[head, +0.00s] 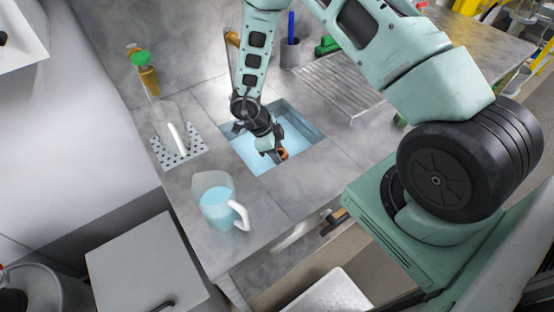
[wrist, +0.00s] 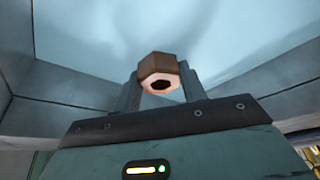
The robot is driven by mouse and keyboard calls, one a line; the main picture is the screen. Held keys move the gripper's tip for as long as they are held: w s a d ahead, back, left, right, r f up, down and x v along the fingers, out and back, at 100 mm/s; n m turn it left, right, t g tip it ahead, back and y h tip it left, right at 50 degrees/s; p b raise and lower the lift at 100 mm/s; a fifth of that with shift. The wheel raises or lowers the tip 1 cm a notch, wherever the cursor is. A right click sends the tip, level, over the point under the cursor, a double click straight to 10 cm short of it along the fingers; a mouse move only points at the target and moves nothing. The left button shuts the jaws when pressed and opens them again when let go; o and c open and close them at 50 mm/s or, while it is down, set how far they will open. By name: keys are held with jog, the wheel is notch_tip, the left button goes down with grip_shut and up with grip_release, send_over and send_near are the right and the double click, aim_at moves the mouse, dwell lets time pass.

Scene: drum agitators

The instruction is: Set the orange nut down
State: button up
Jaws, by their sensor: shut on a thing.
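The orange nut (wrist: 158,74) is a hexagonal piece with a dark hole, held between the fingers of my gripper (wrist: 160,88) in the wrist view. In the head view my gripper (head: 274,150) is over the sink basin (head: 302,121), and the nut (head: 283,154) shows as a small orange-brown spot at its tip. The gripper is shut on the nut. The basin's pale blue floor lies beyond it in the wrist view. I cannot tell whether the nut touches the basin floor.
A clear pitcher of blue liquid (head: 216,206) stands on the counter in front of the basin. A green-capped bottle (head: 147,78), a pen cup (head: 290,54) and a ribbed drainboard (head: 340,85) are farther back.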

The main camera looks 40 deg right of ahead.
jog(key=shift+f+p, duration=0.4)
jog(key=shift+f, duration=1.8)
jog(key=o, duration=1.3)
jog(key=shift+f, duration=0.15)
jog(key=shift+c, duration=0.2)
